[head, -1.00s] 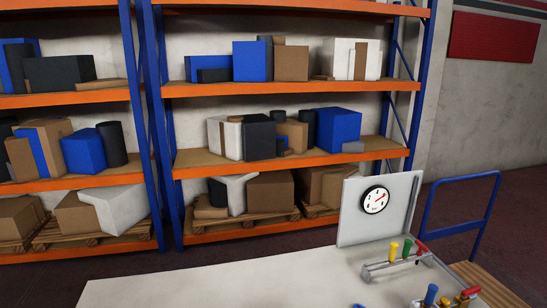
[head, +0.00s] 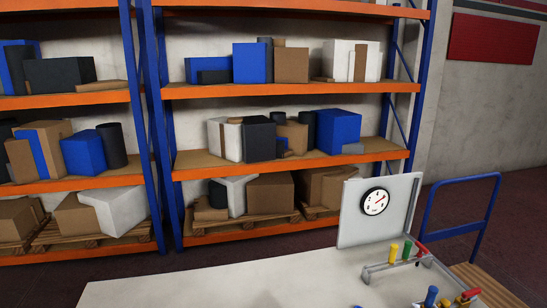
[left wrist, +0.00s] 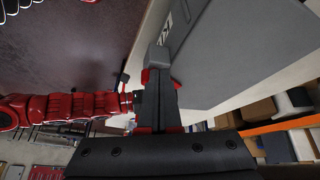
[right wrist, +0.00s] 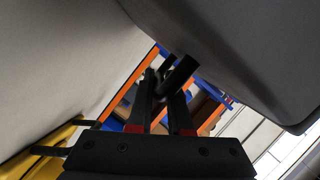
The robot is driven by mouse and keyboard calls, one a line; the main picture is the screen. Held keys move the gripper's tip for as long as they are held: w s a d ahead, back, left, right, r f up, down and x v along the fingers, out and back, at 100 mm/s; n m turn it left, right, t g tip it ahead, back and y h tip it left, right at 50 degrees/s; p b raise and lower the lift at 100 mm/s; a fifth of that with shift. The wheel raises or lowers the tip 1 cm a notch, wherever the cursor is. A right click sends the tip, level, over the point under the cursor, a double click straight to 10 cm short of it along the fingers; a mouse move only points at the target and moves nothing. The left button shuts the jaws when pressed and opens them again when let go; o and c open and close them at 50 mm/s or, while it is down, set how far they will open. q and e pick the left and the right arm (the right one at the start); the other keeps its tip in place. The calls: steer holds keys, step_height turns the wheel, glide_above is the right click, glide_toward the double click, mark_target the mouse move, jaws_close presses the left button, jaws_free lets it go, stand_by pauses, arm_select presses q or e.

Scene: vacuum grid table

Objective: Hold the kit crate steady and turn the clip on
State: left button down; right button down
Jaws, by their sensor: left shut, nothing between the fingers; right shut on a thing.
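The kit crate (left wrist: 235,50) is a grey box with dark lettering, filling the upper right of the left wrist view. My left gripper (left wrist: 160,62) is shut and empty, with its tips at the crate's lettered side; I cannot tell if they touch. In the right wrist view a dark grey body, apparently the crate (right wrist: 245,50), fills the upper right. My right gripper (right wrist: 165,92) is shut on a short black bar (right wrist: 180,74), likely the clip, beside that body. The bar slants up to the right. The crate and both grippers are outside the head view.
The pale table (head: 220,285) is mostly bare in the head view. At its right stand a gauge panel (head: 350,220) and a rack with coloured handles (head: 400,265). Shelves with boxes (head: 285,165) stand behind. A blue trolley frame (head: 425,210) is at the right.

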arm_select(q)
steer(key=shift+s+d, duration=0.15)
steer(key=shift+s, duration=0.1)
steer(key=shift+s+d, duration=0.2)
steer(key=shift+d, duration=0.05)
steer(key=shift+s+d, duration=0.15)
steer(key=shift+d, duration=0.05)
stand_by(0.4)
step_height(320, 180, up, 6)
steer(key=shift+a, duration=0.4)
stand_by(0.5)
steer(key=shift+r, duration=0.1)
step_height(320, 180, down, 6)
steer(key=a, duration=0.1)
stand_by(0.7)
